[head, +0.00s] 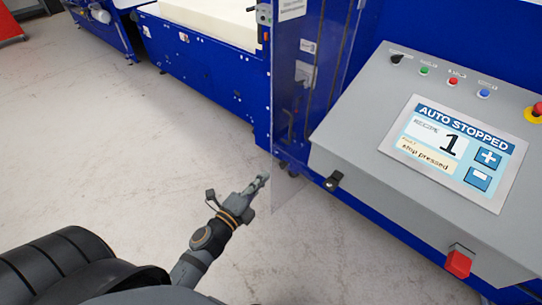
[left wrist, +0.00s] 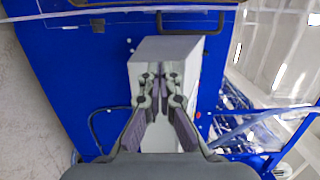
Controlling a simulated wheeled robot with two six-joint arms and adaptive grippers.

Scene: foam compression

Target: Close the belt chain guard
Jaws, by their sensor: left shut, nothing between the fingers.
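A clear see-through panel (head: 313,85), which looks like the belt chain guard, hangs at the corner of the blue machine in the head view. It juts out over the floor beside the control box, and its lower edge is faint. My left gripper (head: 263,180) is just left of the panel's lower part, low over the floor, with its fingers together and empty. In the left wrist view my left gripper (left wrist: 160,78) points at a grey box (left wrist: 170,48) on a blue machine face. I cannot tell whether it touches the panel. My right gripper is not seen.
A grey control box (head: 360,145) with a lit screen (head: 447,150) reading AUTO STOPPED fills the right. A black handle (left wrist: 190,24) shows in the left wrist view.

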